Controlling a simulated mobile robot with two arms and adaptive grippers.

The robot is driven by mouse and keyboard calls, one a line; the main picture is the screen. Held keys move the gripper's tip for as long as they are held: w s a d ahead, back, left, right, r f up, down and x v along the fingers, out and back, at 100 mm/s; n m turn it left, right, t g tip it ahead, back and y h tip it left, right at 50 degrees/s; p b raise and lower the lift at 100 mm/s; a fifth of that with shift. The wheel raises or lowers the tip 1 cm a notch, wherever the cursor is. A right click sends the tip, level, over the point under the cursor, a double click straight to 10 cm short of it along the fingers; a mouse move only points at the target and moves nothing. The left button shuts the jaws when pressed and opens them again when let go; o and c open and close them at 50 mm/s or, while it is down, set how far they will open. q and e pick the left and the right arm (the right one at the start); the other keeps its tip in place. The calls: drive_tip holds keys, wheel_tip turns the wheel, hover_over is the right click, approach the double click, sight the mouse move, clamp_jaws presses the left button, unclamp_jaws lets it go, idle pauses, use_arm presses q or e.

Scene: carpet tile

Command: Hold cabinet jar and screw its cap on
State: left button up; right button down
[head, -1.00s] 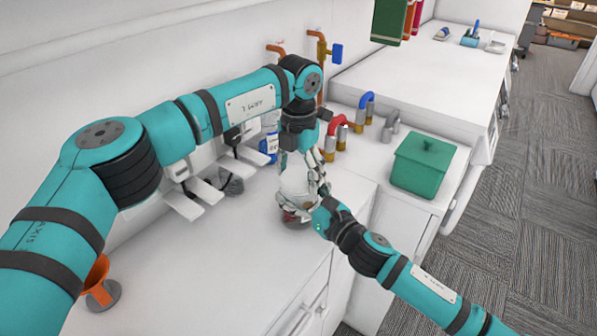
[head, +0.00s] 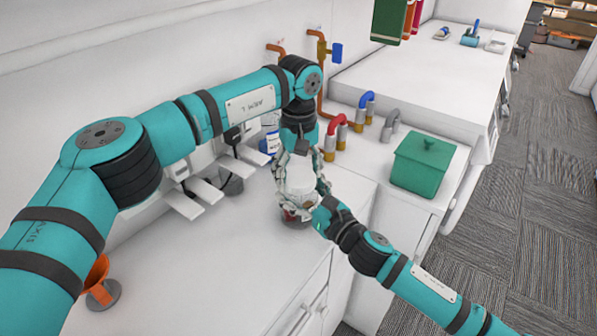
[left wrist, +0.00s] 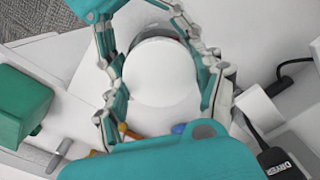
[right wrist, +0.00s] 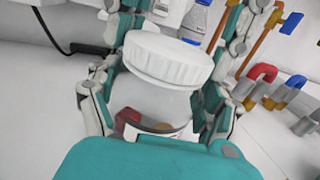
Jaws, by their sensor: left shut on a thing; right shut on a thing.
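The clear jar (right wrist: 155,100) stands upright on the white counter, with reddish contents low inside. My right gripper (head: 312,205) is shut on the jar's body from the front right; its fingers flank the glass in the right wrist view. The white ribbed cap (right wrist: 168,57) sits over the jar's mouth; it also shows in the head view (head: 299,178). My left gripper (left wrist: 158,75) comes down from above, shut on the cap with a finger on either side. The thread under the cap is hidden, so I cannot tell how tightly it sits.
A green lidded box (head: 422,165) stands to the right on the counter. Copper pipes and red and blue pipe bends (head: 336,130) are behind. A labelled bottle (right wrist: 196,18) stands behind the jar. An orange funnel-like object (head: 98,275) is at lower left.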

use_arm(q)
drive_tip(key=o, duration=1.3)
drive_tip(key=shift+r, duration=0.15)
drive_tip(key=shift+r, duration=2.15)
drive_tip(key=shift+o, duration=0.3)
